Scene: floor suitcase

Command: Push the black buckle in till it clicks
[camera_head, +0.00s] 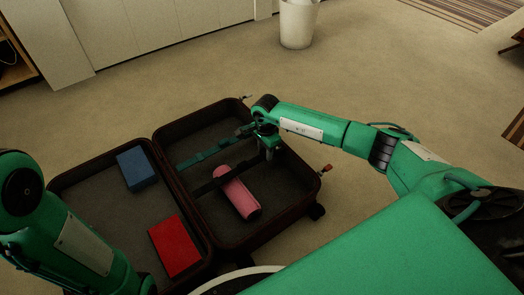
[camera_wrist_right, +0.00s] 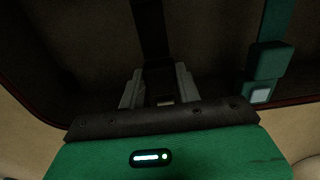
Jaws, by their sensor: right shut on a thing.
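My right gripper (camera_head: 268,155) is over the right half of the open suitcase (camera_head: 290,200). In the right wrist view its two grey fingers (camera_wrist_right: 159,88) are shut on the black buckle (camera_wrist_right: 160,74), at the end of a black strap (camera_wrist_right: 149,25). In the head view the black strap (camera_head: 206,187) crosses the pink rolled item (camera_head: 237,193); the buckle itself is hidden or too dark there. Whether its halves are joined I cannot tell. My left arm enters at lower left; its gripper is out of view.
A teal strap (camera_head: 200,157) lies beside the black one; its teal buckle (camera_wrist_right: 265,65) shows in the right wrist view. The left half holds a blue box (camera_head: 137,168) and a red flat item (camera_head: 175,245). A white bin (camera_head: 298,25) stands behind, with open carpet between.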

